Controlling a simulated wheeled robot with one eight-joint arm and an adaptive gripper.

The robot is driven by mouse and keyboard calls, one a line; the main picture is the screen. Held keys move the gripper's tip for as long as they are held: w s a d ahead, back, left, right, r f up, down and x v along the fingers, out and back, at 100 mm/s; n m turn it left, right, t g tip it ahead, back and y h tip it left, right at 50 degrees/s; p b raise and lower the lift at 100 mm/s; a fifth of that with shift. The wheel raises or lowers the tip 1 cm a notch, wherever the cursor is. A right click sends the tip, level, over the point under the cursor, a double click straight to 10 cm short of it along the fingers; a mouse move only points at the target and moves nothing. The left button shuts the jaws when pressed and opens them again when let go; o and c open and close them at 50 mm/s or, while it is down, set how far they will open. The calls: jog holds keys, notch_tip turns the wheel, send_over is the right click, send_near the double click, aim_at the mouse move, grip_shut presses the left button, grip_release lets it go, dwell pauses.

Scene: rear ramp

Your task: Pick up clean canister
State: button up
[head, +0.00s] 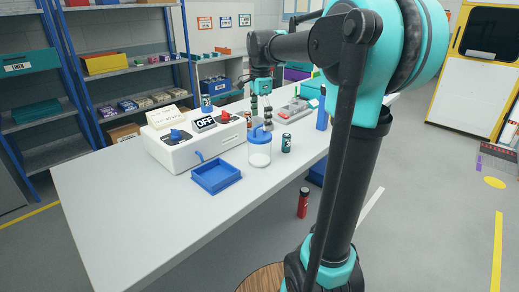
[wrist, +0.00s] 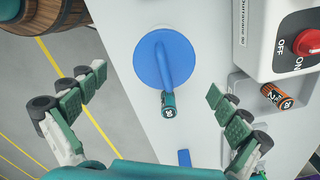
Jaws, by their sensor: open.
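A clear canister (head: 260,154) with a blue lid and handle stands upright on the long table, looking empty in the head view. In the wrist view its round blue lid (wrist: 147,58) shows from above, ahead of and between my spread fingers. My gripper (head: 261,108) is above the table, behind the canister in the head view. It is open and empty in the wrist view (wrist: 156,82), with its fingers apart from the canister. A small teal can (head: 286,143) stands just right of the canister; a teal can (wrist: 168,104) also shows beside the lid in the wrist view.
A white switch box (head: 180,150) with an OFF sign stands left of the canister, and a blue tray (head: 215,177) lies in front. A red can (head: 303,203) stands on the floor. The front table is clear.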

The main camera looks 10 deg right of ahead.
aim_at(260, 126)
notch_tip(260, 126, down, 4)
jog(key=shift+f, duration=0.15)
jog(key=shift+w+f, duration=0.15)
jog(key=shift+f, duration=1.2)
jog(key=shift+w+f, duration=0.15)
jog(key=shift+f, duration=1.2)
jog(key=c, duration=1.4)
jog(key=shift+r, duration=0.1)
jog(key=shift+c, duration=0.2)
